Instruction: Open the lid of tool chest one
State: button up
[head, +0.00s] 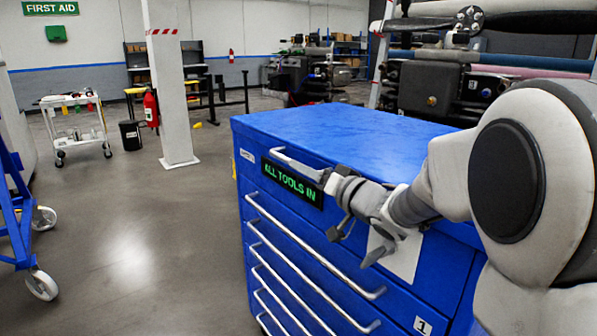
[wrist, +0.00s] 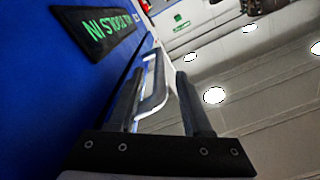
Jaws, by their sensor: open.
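Tool chest one is a blue chest (head: 262,220) with a "1" label low on its front. Its lid (head: 340,128) is flat and closed on top. A pale bar handle (head: 292,162) runs along the upper front, above a sign reading "ALL TOOLS IN" (head: 292,182). My gripper (head: 334,183) is at the right end of this handle, in front of the chest. In the wrist view my gripper (wrist: 160,75) is open, and the handle (wrist: 153,88) shows between its two dark fingers. I cannot tell whether either finger touches it.
Several long drawer handles (head: 310,250) stick out below the sign. A white pillar (head: 170,85) with a red extinguisher (head: 151,108) stands behind to the left. A white cart (head: 75,115) and a blue wheeled frame (head: 15,200) are at left. The floor between is clear.

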jog(key=shift+x, duration=1.5)
jog(key=shift+d, duration=0.1)
grip_shut()
